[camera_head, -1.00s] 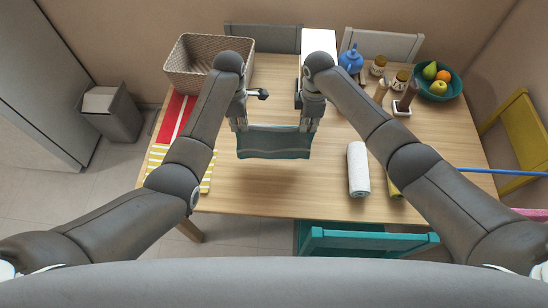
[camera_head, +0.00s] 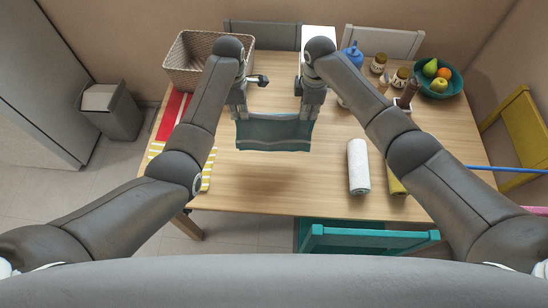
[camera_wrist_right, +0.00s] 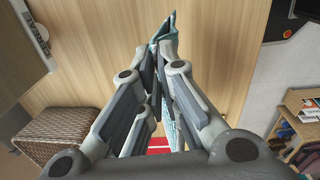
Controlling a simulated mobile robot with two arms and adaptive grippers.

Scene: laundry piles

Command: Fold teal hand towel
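The teal hand towel (camera_head: 274,134) hangs between my two grippers above the middle of the wooden table, its lower edge sagging a little. My left gripper (camera_head: 240,116) is shut on its left upper corner. My right gripper (camera_head: 308,116) is shut on its right upper corner. In the right wrist view, the fingers of my right gripper (camera_wrist_right: 160,82) are close together with the teal towel (camera_wrist_right: 166,32) showing past the tips. The exact grip points are small and partly hidden in the head view.
A woven basket (camera_head: 195,65) stands at the back left, beside red and yellow-striped cloths (camera_head: 172,115). The front middle table (camera_head: 270,185) is clear.

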